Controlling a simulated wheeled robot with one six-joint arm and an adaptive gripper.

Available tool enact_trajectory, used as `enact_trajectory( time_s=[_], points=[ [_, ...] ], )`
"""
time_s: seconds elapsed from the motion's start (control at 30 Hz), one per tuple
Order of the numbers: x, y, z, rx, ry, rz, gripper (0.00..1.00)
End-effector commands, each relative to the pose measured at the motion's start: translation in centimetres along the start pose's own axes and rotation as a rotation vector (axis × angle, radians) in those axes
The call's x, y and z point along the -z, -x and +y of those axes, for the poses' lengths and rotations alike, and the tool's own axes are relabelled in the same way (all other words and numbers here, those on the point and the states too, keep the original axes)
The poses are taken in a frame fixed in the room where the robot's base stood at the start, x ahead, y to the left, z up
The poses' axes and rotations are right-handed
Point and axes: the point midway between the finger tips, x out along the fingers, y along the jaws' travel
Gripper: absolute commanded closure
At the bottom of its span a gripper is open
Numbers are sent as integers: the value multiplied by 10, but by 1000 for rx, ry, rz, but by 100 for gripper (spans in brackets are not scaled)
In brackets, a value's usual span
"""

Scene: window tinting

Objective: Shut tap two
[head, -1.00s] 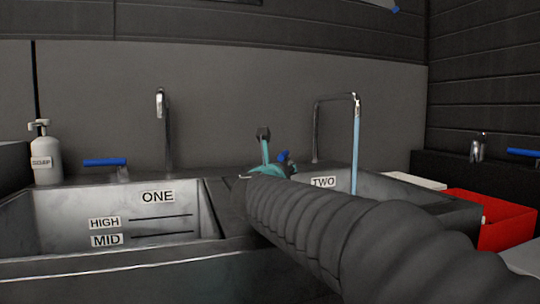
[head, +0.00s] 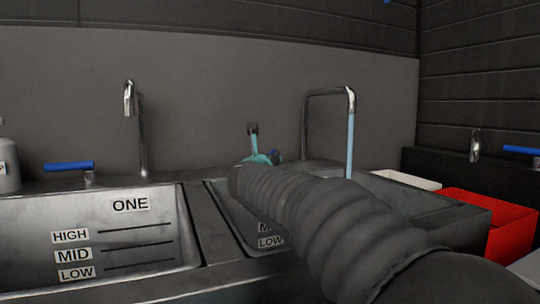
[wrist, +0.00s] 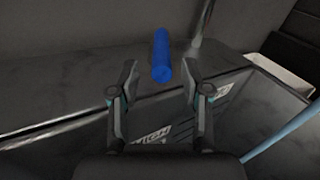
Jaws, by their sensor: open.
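Tap two (head: 328,92) is a chrome spout on the right, and a pale blue stream of water (head: 350,145) runs from it. Its blue lever handle (wrist: 161,57) points toward me in the wrist view. A small piece of the handle also shows in the head view (head: 276,154). My gripper (wrist: 160,84) is open, with one finger on each side of the line to the handle. The handle's near end lies between or just beyond the fingertips; I see no clear contact. In the head view my arm hides most of the gripper and of sink two (head: 230,215).
Sink one (head: 30,230) is on the left, with its own spout (head: 140,130) and blue handle (head: 70,166). A red bin (head: 490,215) and a white tray (head: 408,180) stand at the right. The back wall rises close behind the taps.

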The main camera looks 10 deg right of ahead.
Motion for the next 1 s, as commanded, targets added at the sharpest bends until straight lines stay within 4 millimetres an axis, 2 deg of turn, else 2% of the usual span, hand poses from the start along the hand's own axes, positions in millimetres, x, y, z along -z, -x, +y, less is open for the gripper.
enact_trajectory(
  time_s=[0.03,0.2,0.4,0.8,1.0],
  points=[
    [0,-11,-1,3,1,1,52],
    [0,-39,-2,4,0,1,52],
    [0,-60,-3,4,0,1,52],
    [1,-66,-4,5,0,1,52],
    [1,-66,-4,5,0,1,100]
  ],
)
